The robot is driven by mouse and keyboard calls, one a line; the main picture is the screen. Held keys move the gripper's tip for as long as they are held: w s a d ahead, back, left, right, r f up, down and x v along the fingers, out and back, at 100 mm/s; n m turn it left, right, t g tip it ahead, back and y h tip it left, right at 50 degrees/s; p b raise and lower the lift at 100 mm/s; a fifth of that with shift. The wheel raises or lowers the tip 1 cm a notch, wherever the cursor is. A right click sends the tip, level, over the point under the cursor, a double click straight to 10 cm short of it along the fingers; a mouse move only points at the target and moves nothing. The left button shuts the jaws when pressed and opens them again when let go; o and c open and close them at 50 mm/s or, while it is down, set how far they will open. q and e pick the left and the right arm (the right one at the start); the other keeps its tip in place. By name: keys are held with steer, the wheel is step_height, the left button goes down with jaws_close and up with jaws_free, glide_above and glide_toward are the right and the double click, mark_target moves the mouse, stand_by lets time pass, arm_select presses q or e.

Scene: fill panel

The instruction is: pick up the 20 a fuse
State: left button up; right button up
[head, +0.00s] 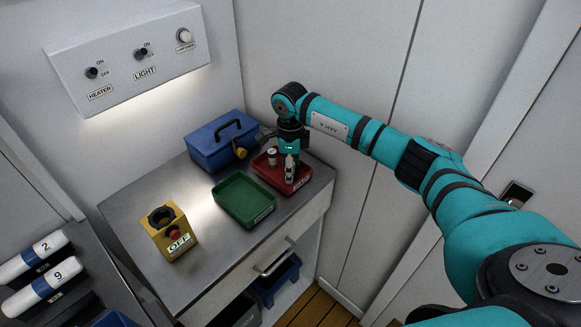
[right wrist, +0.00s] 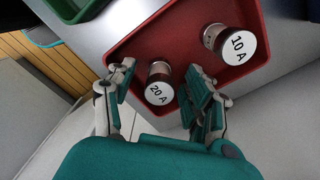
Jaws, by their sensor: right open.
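The 20 A fuse (right wrist: 160,92), a short cylinder with a white labelled end, stands in the red tray (right wrist: 150,35). My right gripper (right wrist: 162,80) is open, with one finger on each side of this fuse and gaps showing. The 10 A fuse (right wrist: 230,44) stands further right and up in the same tray in the right wrist view. In the head view my right gripper (head: 290,165) reaches down into the red tray (head: 302,182), and the 10 A fuse (head: 272,156) shows left of it. My left gripper is out of view.
A green tray (head: 268,213) stands beside the red one. A blue toolbox (head: 207,150) is behind them, with a yellow box (head: 180,247) marked OFF at the front left. A switch panel (head: 120,65) is on the wall. The middle of the metal worktop (head: 200,207) is clear.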

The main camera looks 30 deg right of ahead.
steer(key=shift+f, duration=0.4)
steer(key=shift+c, duration=0.4)
jaws_close()
steer(key=shift+r, duration=0.1)
